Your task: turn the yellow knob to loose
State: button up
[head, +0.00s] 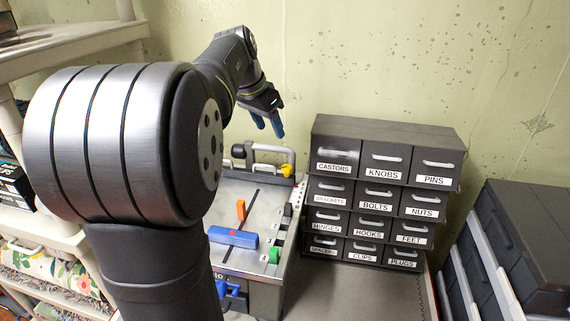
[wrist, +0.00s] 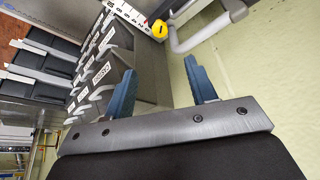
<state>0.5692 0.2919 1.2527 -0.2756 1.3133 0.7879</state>
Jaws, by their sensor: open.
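The yellow knob (head: 287,170) sits at the back right corner of a metal-topped machine (head: 225,190), beside a grey bar handle. In the wrist view the yellow knob (wrist: 160,28) shows at the top, next to a white scale strip with black marks. The setting it points to is too small to read. My gripper (head: 268,124) is above and behind the machine, higher than the knob and a little to its left. In the wrist view my gripper (wrist: 160,82) has its two blue fingers apart with nothing between them. The knob lies beyond the fingertips, not touched.
A dark cabinet of labelled drawers (head: 385,195) stands right of the machine. On the machine are a blue block (head: 232,238), an orange piece (head: 241,210) and a green knob (head: 274,255). A grey bar handle (wrist: 210,30) rises near the knob. More dark drawers (head: 520,240) stand far right.

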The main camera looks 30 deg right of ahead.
aim_at(286, 167)
jog(key=x, duration=1.5)
jog(key=shift+d+f, duration=0.1)
jog(key=shift+f, duration=0.2)
jog(key=c, duration=1)
